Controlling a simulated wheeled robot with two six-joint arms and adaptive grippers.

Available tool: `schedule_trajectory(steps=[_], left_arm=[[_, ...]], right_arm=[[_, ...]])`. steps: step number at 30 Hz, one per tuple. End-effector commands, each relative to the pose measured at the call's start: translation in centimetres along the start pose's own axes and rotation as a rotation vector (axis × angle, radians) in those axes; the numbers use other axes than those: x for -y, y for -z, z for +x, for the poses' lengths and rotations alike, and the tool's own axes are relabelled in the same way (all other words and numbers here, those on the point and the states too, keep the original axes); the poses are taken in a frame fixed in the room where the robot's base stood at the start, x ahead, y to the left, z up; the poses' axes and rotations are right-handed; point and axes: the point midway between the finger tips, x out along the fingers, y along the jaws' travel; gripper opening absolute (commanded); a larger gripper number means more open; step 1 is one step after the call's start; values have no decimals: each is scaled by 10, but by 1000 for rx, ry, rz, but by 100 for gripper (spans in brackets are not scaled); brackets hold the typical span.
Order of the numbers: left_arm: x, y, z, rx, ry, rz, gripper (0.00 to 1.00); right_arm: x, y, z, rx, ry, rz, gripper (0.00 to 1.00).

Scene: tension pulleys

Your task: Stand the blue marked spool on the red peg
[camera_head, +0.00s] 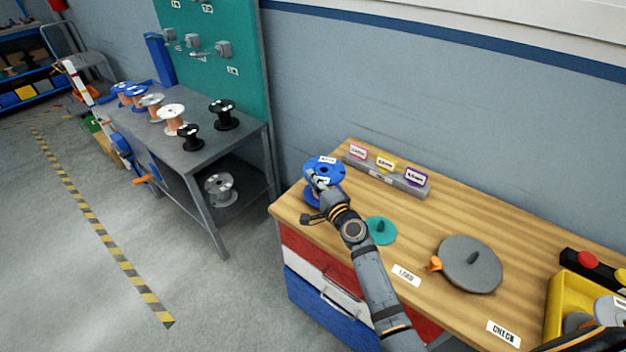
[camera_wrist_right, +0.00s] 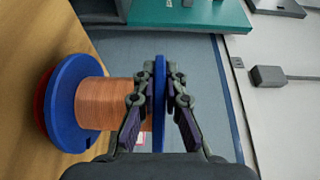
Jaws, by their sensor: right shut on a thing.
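The blue spool (camera_head: 325,164), with a white label on its upper flange, stands about upright at the far left end of the wooden bench. In the right wrist view the spool (camera_wrist_right: 69,104) shows copper wire between blue flanges. My right gripper (camera_head: 318,183) is shut on the rim of the upper flange, one finger on each face, as the right wrist view (camera_wrist_right: 162,88) shows. A red edge (camera_wrist_right: 41,102), perhaps the red peg's base, shows just beyond the lower flange. The peg itself is hidden, and I cannot tell whether the flange touches the base. My left gripper is out of view.
A grey rail with coloured labels (camera_head: 400,182) lies behind the spool. A teal disc with a peg (camera_head: 381,232) and a larger grey disc with a peg (camera_head: 465,271) sit to the right. A yellow bin (camera_head: 556,308) stands far right. Several spools occupy a grey table (camera_head: 205,156) at left.

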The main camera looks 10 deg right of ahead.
Motion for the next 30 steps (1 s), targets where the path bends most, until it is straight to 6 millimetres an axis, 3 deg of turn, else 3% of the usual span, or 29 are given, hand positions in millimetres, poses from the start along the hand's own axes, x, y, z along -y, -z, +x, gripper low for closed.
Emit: schedule_trajectory(steps=[30], left_arm=[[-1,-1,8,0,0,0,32]], right_arm=[[-4,0,1,-1,4,-3,0]])
